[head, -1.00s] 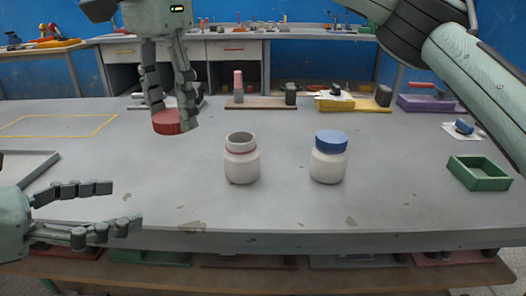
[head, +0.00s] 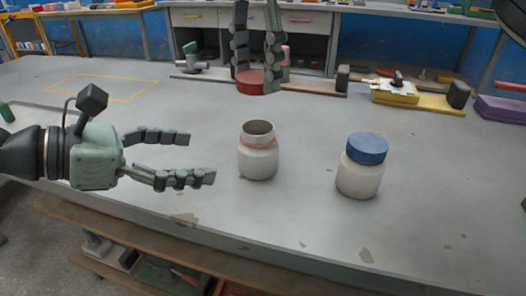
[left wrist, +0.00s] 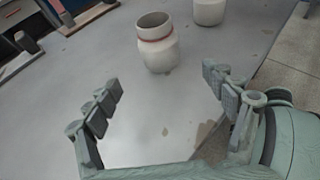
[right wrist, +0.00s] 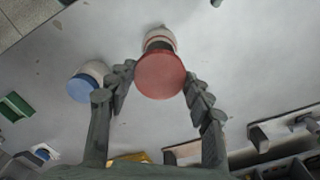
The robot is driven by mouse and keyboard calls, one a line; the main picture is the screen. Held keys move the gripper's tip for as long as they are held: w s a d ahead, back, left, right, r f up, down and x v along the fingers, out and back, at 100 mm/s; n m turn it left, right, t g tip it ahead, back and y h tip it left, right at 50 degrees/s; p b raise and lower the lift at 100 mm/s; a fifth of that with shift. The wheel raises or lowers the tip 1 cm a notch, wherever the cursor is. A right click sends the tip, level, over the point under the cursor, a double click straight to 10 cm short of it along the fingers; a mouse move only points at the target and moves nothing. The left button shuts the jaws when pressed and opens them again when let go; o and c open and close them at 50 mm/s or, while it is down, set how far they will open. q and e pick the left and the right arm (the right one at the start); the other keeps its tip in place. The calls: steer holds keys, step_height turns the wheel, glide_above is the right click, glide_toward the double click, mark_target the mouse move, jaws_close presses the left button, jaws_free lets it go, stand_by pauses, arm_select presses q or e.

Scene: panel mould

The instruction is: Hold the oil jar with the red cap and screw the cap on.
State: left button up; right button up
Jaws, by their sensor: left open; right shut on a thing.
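The open white jar with a red band at its neck (head: 258,158) stands upright on the bench; it also shows in the left wrist view (left wrist: 159,52). The red cap (head: 251,84) is held between the fingers of my right gripper (head: 255,80), above the open jar and apart from it. In the right wrist view the cap (right wrist: 160,75) partly hides the jar (right wrist: 159,38). My left gripper (head: 200,157) is open and empty, pointing at the jar from the left, with its fingertips short of it.
A second white jar with a blue cap (head: 366,147) stands to the right on the grey bench (head: 300,225). A yellow outline (head: 100,87) marks the far left. Tools and fixtures, including a yellow block (head: 394,95), line the back edge. The bench around the open jar is clear.

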mark_target(240, 156)
arm_select(q)
steer(key=x, duration=1.2)
steer(key=shift+c, duration=0.5)
steer(key=shift+f, duration=0.1)
steer(key=c, duration=1.7)
arm_select(e)
steer(key=shift+f, duration=2.5)
